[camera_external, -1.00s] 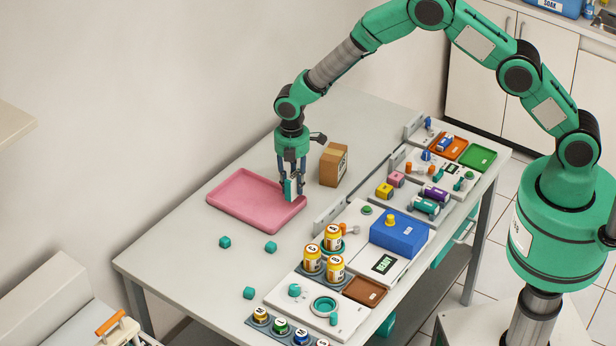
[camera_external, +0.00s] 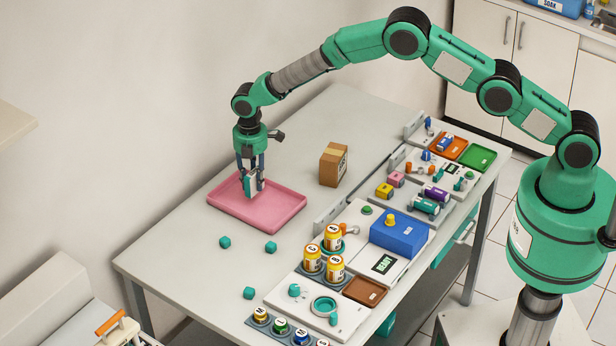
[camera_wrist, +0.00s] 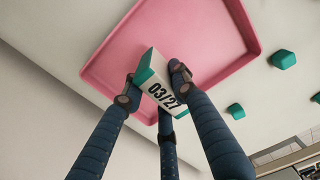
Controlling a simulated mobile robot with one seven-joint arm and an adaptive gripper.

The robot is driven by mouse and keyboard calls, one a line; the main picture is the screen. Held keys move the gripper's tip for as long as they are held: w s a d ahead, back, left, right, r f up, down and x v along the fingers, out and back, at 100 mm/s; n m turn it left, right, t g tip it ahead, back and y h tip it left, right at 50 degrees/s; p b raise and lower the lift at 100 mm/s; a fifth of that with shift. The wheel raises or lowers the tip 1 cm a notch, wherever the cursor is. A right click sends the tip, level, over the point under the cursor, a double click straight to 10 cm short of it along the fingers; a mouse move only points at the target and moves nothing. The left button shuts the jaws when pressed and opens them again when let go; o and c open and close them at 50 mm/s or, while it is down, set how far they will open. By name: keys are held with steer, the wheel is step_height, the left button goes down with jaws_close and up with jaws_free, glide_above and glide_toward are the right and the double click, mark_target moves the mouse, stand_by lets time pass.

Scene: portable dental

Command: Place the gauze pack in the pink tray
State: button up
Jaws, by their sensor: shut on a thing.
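The gauze pack (camera_external: 251,184) is a small white and teal box, held upright in my gripper (camera_external: 251,186). In the wrist view the gauze pack (camera_wrist: 157,84) shows "03/27" on its white face, with my gripper's dark fingers (camera_wrist: 153,88) closed around it. The pink tray (camera_external: 285,212) is a shallow rectangular tray on the table. My gripper and the pack are over the tray's left and middle part. In the wrist view the pink tray (camera_wrist: 205,25) lies beyond the pack. Whether the pack touches the tray floor I cannot tell.
Several teal cubes (camera_external: 271,247) lie on the table in front of the tray. A cardboard box (camera_external: 333,165) stands behind and right of it. A low grey rail (camera_external: 340,204) and a station with orange-capped bottles (camera_external: 335,268) stand to the right.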

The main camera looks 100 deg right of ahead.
steer(key=shift+w+d, duration=0.2)
steer(key=shift+w, duration=0.15)
steer(key=shift+f, duration=1.8)
steer(key=shift+f, duration=0.15)
steer(key=o, duration=0.9)
steer(key=shift+r, duration=6.15)
